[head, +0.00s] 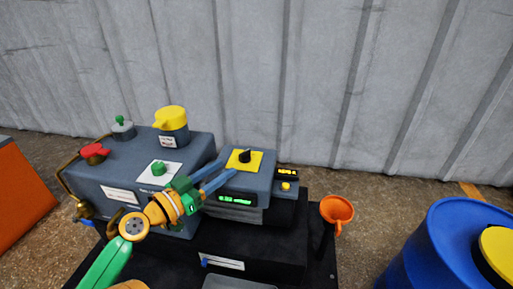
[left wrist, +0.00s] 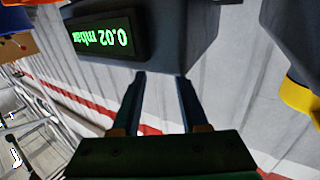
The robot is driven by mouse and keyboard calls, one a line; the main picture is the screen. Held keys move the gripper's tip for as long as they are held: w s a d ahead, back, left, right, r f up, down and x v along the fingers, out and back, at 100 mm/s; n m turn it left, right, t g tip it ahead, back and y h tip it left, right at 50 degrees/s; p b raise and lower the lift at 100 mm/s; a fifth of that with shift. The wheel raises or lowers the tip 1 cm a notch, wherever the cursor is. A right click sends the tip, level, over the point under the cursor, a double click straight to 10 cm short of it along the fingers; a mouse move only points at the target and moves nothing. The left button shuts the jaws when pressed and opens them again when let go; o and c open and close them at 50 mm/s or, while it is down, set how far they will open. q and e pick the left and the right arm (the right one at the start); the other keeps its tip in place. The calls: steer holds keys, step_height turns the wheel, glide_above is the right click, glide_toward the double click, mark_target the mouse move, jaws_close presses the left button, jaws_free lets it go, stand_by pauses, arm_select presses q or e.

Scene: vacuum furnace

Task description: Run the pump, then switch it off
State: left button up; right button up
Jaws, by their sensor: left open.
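A black rotary knob (head: 245,156) sits on a yellow plate on top of the grey control box (head: 255,183). A green-lit display (head: 237,199) is on the box's front; in the left wrist view the display (left wrist: 103,35) appears upside down and reads 0.02 mbar. My left gripper (head: 227,169) is open, its two blue fingers pointing at the box just left of the knob, with nothing between them. I cannot tell whether a fingertip touches the box. A green button (head: 158,168) on a white plate sits on the larger grey housing (head: 90,180). My right gripper is not in view.
A red handle (head: 95,151), a small green-topped knob (head: 122,121) and a yellow cap (head: 172,117) stand on the housing. A small yellow button (head: 286,186) is right of the display. An orange funnel (head: 338,209) and blue drum (head: 440,245) stand to the right.

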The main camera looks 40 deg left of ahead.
mark_target(239, 158)
arm_select(q)
steer(key=w+p, duration=0.1)
steer(key=w, duration=0.5)
steer(key=shift+w+d+r+p, duration=0.1)
steer(key=shift+w+r+p, duration=0.05)
steer(key=shift+w+p, duration=0.15)
steer(key=shift+w, duration=0.4)
jaws_close()
